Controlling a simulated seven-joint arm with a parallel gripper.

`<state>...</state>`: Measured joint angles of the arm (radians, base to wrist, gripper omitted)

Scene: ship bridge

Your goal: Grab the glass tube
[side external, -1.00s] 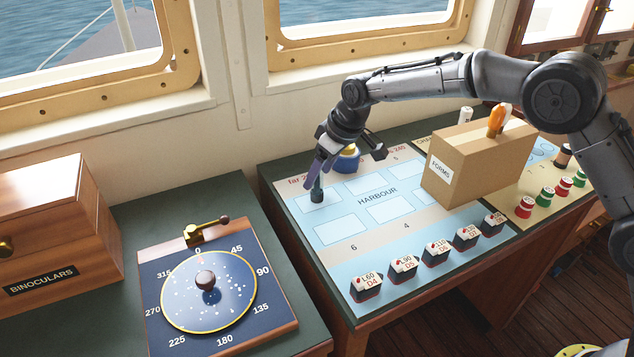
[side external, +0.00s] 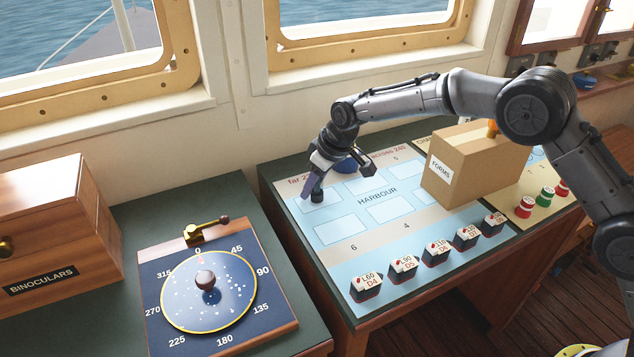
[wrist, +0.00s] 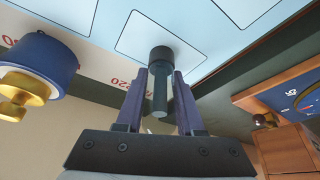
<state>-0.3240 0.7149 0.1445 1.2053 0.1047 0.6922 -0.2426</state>
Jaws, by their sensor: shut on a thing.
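My gripper (side external: 313,188) is low over the far left corner of the harbour chart (side external: 346,228). In the wrist view, its two purple fingers (wrist: 160,84) are shut on a dark grey-green piece (wrist: 160,58), which has a slim stem and a wider round end. The stem lies between the fingers. The wide end is over a pale outlined rectangle; I cannot tell whether it touches the chart. The fingers hide most of this piece in the side view. It looks opaque, and I see nothing clearly recognisable as a glass tube.
A blue round object with a brass knob (wrist: 40,68) is close beside the gripper. A cardboard FORMS box (side external: 478,165) stands to the right, beneath my arm. Several black-and-white labelled blocks (side external: 403,270) line the chart's front edge. The chart's middle is clear.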

